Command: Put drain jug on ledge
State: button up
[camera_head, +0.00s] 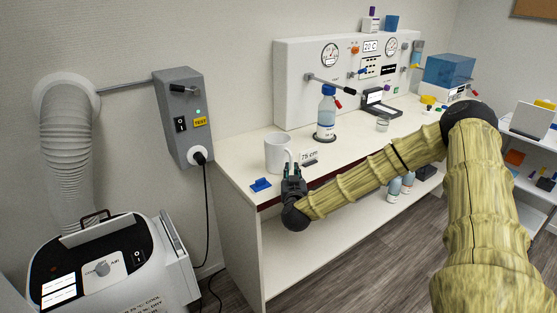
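The white drain jug (276,154) is upright at the left end of the white counter (240,158), near its front edge. Its handle (290,158) faces right, towards my gripper (292,172). The dark fingers are at the lower part of the handle, and I cannot tell whether they are closed on it. I cannot tell whether the jug's base touches the counter. No ledge is clearly marked apart from the counter top, which carries a "75 cm" label (309,156).
A blue clip-like piece (261,184) lies left of my gripper. A blue-capped bottle (326,115) stands behind the jug, before a gauge panel (300,60). A grey switch box (180,110) hangs left. A wheeled white machine (110,265) stands front left.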

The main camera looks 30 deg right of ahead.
aim_at(291, 166)
jog(key=shift+p+x, duration=0.95)
jog(key=shift+x, duration=1.55)
jog(key=shift+f, duration=0.1)
jog(key=shift+c, duration=0.3)
grip_shut()
